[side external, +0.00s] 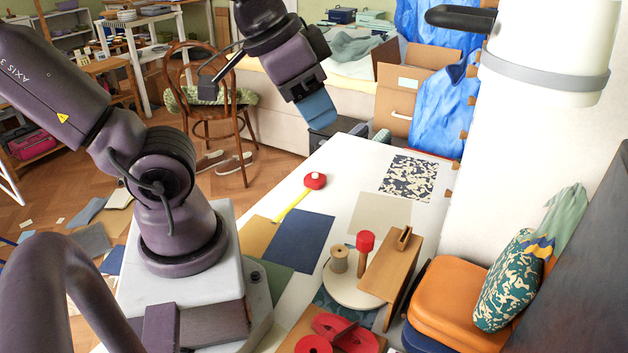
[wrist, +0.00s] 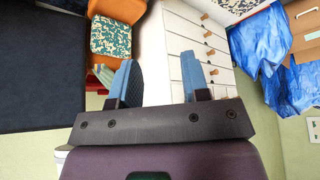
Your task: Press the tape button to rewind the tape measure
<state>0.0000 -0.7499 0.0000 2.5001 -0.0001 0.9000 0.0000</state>
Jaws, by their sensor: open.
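The red tape measure (side external: 315,181) lies on the white table in the side view. Its yellow tape (side external: 292,205) is pulled out toward the lower left, ending near the dark blue sheet. The button cannot be made out at this size. My gripper (side external: 319,112) hangs in the air above the far part of the table, apart from the tape measure. In the wrist view my gripper (wrist: 157,78) shows two blue fingers spread apart with nothing between them. The tape measure is not in the wrist view.
On the white table (side external: 338,212) stand a round board with a wooden spool (side external: 339,259) and a red-topped peg (side external: 365,242), beside a wooden stand (side external: 390,262). Flat blue (side external: 300,240) and patterned (side external: 409,178) sheets lie around the tape measure. Orange cushions (side external: 455,290) are at right.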

